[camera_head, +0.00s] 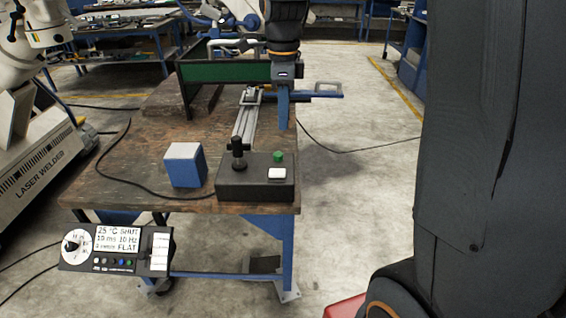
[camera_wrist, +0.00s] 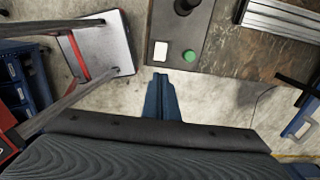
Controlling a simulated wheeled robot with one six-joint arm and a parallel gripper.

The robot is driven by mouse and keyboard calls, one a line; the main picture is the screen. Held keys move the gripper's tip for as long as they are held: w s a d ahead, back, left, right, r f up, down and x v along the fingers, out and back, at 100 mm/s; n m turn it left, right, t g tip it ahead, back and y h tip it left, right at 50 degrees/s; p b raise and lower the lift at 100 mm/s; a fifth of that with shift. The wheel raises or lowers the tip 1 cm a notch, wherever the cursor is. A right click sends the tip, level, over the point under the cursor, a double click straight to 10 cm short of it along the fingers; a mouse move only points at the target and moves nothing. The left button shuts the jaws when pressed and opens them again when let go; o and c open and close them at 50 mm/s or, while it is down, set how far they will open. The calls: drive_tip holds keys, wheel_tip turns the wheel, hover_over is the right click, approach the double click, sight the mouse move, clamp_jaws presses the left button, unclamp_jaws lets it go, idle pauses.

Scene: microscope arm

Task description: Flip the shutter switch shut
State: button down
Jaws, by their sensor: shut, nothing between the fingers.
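A dark control box (camera_head: 255,193) lies on the wooden table near its front right corner, with a black knob, a green button (camera_head: 278,156) and a white rocker-like piece (camera_head: 277,174). A panel (camera_head: 117,250) at the table's front has a dial, small buttons and a display with the word SHUT. I cannot tell which control is the shutter switch. My gripper (camera_head: 283,128) points down with blue fingers shut and empty, beyond the box in the head view. In the wrist view my fingers (camera_wrist: 162,80) show below the box's white piece (camera_wrist: 160,51) and green button (camera_wrist: 189,56), apart from both.
A blue cube (camera_head: 184,165) stands left of the box. A metal rail (camera_head: 245,122) and a green-panelled frame (camera_head: 225,72) are farther back. A black cable crosses the table's left. A white laser welder (camera_head: 45,150) stands at left. Floor right of the table is open.

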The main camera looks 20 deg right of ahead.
sight(279, 171)
drive_tip(key=shift+f, duration=0.15)
wheel_tip(279, 171, down, 14)
drive_tip(key=p, duration=0.3)
drive_tip(key=shift+p, duration=0.3)
idle(0.3)
drive_tip(key=shift+d+f, duration=0.1)
drive_tip(key=shift+s, duration=0.1)
idle(0.3)
drive_tip(key=shift+w+a+r, duration=0.15)
drive_tip(key=shift+a, duration=0.25)
drive_tip(key=shift+w+a+r, duration=0.1)
drive_tip(key=shift+w+a, duration=0.05)
drive_tip(key=shift+a, duration=0.2)
drive_tip(key=shift+r+p, duration=0.1)
drive_tip(key=shift+p, duration=0.2)
